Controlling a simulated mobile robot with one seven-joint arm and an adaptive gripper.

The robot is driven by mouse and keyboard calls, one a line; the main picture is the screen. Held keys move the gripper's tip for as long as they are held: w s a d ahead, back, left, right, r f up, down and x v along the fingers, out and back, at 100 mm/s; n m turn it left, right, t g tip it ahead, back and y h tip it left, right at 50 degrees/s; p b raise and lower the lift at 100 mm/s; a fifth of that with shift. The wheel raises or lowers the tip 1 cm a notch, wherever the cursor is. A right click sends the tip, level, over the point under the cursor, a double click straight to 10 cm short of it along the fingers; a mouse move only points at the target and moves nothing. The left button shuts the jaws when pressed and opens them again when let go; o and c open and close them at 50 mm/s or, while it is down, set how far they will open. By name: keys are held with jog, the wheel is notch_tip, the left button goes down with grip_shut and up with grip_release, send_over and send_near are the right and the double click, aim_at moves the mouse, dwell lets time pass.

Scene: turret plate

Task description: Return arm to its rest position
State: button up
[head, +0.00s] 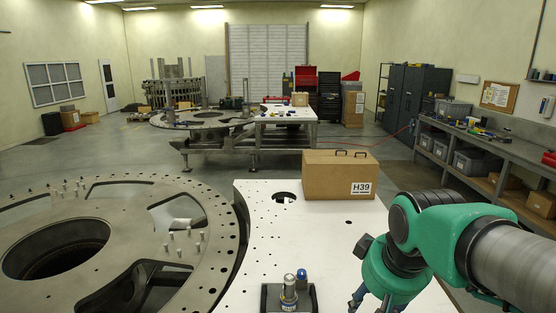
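My green arm comes in from the right in the head view and bends down over the right part of the white table top (330,225). My gripper (372,302) shows only in part at the bottom edge, below the green wrist. Its fingertips are cut off by the frame, so I cannot tell whether it is open or shut, or whether it holds anything. A small dark fixture (288,297) with a metal cylinder and a blue-topped pin stands on the table to the left of my gripper, apart from it.
A brown box (340,175) labelled H39 stands at the table's back edge, beyond my arm. A large round metal plate (130,215) with holes and pins is on the left. A workbench (480,150) runs along the right wall. The table's middle is clear.

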jog(key=s+d+f+m+b, duration=0.1)
jog(key=s+f, duration=0.1)
jog(key=s, duration=0.3)
jog(key=s+d+f+m+t+b, duration=0.1)
jog(key=s+f+b, duration=0.1)
jog(key=s, duration=0.4)
jog(key=shift+s+f+m, duration=0.2)
jog(key=shift+f+m, duration=0.05)
jog(key=shift+m, duration=0.15)
jog(key=shift+d, duration=0.1)
